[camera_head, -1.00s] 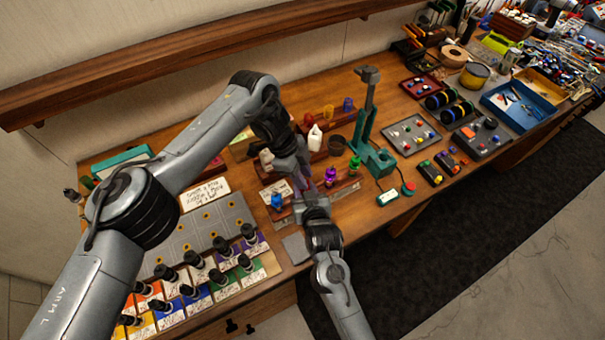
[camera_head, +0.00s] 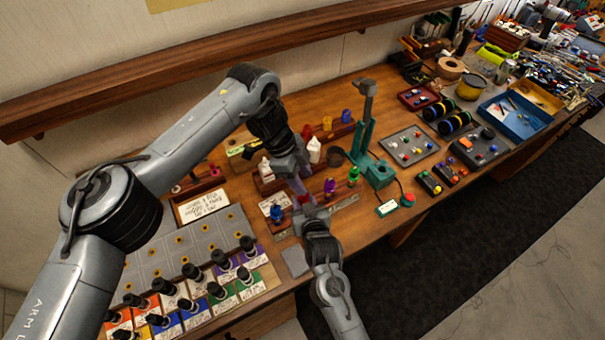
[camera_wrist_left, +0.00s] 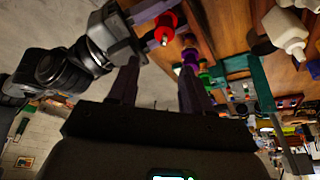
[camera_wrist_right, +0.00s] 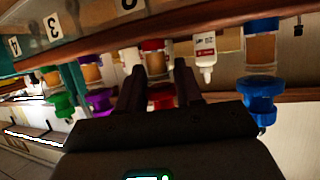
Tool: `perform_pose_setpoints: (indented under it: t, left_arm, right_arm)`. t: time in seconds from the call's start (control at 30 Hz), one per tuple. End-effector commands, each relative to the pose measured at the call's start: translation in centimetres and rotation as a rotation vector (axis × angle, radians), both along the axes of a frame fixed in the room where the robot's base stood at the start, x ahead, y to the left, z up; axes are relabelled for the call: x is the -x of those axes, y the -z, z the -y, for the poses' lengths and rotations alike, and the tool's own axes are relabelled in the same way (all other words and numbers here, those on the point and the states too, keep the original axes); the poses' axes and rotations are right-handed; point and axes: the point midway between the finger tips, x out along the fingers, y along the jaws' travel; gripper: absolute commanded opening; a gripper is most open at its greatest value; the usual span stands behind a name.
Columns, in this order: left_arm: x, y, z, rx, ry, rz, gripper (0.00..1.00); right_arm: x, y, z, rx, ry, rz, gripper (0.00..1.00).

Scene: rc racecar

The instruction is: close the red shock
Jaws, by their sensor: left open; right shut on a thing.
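The red shock (camera_wrist_right: 160,97) stands in a wooden rack between the purple shock (camera_wrist_right: 98,103) and the blue shock (camera_wrist_right: 260,95). My right gripper (camera_wrist_right: 160,75) is shut on the red shock, with a finger on each side. In the left wrist view the red shock (camera_wrist_left: 163,28) shows beside my right gripper (camera_wrist_left: 118,35). My left gripper (camera_wrist_left: 158,66) is open and empty, its fingers pointing toward the red shock and apart from it. In the head view the left gripper (camera_head: 299,182) hangs just behind the right gripper (camera_head: 311,212) and partly hides the red shock.
The green shock (camera_head: 353,174) stands right of the purple one in the same rack. A teal press stand (camera_head: 367,125), white bottles (camera_head: 315,150) and coloured cups (camera_head: 346,115) stand close behind.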

Motion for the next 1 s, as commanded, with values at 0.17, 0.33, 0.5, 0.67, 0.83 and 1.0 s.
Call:
perform_pose_setpoints:
  t: [0.17,0.33,0.5,0.67,0.83,1.0]
  left_arm:
    - [0.1,0.0,0.1,-0.019,-0.174,-0.073,0.49]
    - [0.3,0.3,0.0,-0.063,-0.456,-0.193,0.49]
    - [0.9,1.1,0.1,-0.147,-0.776,-0.314,0.49]
    - [1.3,1.4,0.2,-0.238,-1.071,-0.386,0.49]
    - [1.5,1.4,0.3,-0.321,-1.346,-0.406,0.49]
    - [1.3,0.7,0.3,-0.382,-1.545,-0.344,0.49]
  right_arm:
    - [0.0,0.0,0.0,0.000,0.000,0.000,0.00]
    - [0.0,0.0,0.0,0.000,0.000,0.000,0.00]
    - [0.0,0.0,0.0,0.000,0.000,0.000,0.00]
    - [0.0,0.0,0.0,0.000,0.000,0.000,0.00]
    - [0.0,0.0,0.0,0.000,0.000,0.000,0.00]
    - [0.0,0.0,0.0,0.000,0.000,0.000,0.00]
